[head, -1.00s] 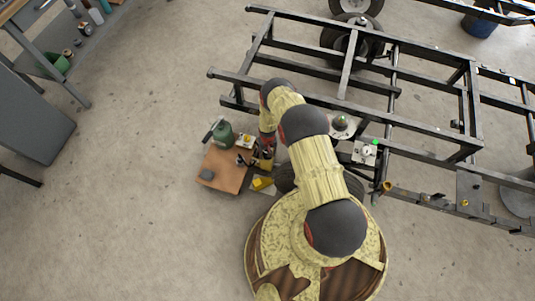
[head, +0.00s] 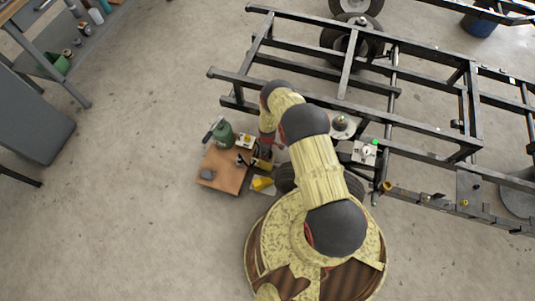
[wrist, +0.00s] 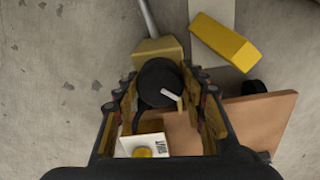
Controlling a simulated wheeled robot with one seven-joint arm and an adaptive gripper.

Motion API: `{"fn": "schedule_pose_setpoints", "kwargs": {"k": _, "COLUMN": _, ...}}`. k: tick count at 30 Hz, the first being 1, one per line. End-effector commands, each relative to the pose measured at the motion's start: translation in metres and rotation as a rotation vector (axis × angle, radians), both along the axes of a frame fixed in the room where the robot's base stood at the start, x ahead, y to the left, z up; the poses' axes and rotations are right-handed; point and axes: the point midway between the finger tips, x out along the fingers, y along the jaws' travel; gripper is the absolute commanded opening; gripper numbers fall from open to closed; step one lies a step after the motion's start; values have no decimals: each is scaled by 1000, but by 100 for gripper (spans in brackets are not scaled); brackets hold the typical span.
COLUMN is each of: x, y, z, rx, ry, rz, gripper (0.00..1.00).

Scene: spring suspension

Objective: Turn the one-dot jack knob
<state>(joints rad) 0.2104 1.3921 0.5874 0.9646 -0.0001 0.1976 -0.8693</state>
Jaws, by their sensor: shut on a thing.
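In the wrist view, a round black knob (wrist: 156,84) with a short white pointer sits between the fingers of my gripper (wrist: 162,76). The fingers are shut on the knob's sides. A yellow block with a grey rod (wrist: 155,49) lies just beyond it. I cannot make out any dots on the knob. A white plate with a yellow round knob (wrist: 143,152) shows low between the fingers, its lettering too small to read. In the head view my gripper (head: 264,153) is small and dark, beside the brown board, and the black knob cannot be told from it.
The brown board (head: 225,170) carries small dark items, with a green canister (head: 223,134) at its back edge. A yellow block (wrist: 224,40) lies on a pale sheet. The black metal frame (head: 345,65) stands to the right. Bare concrete floor (head: 130,200) is free at left.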

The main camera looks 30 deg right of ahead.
Motion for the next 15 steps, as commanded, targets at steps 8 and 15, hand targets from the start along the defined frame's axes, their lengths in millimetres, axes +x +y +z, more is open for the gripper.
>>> {"fn": "schedule_pose_setpoints", "kwargs": {"k": 8, "x": 0, "y": 0, "z": 0, "rx": 0, "ry": 0, "rz": 258, "gripper": 16}}
{"fn": "schedule_pose_setpoints", "kwargs": {"k": 15, "x": 0, "y": 0, "z": 0, "rx": 0, "ry": 0, "rz": 445, "gripper": 16}}
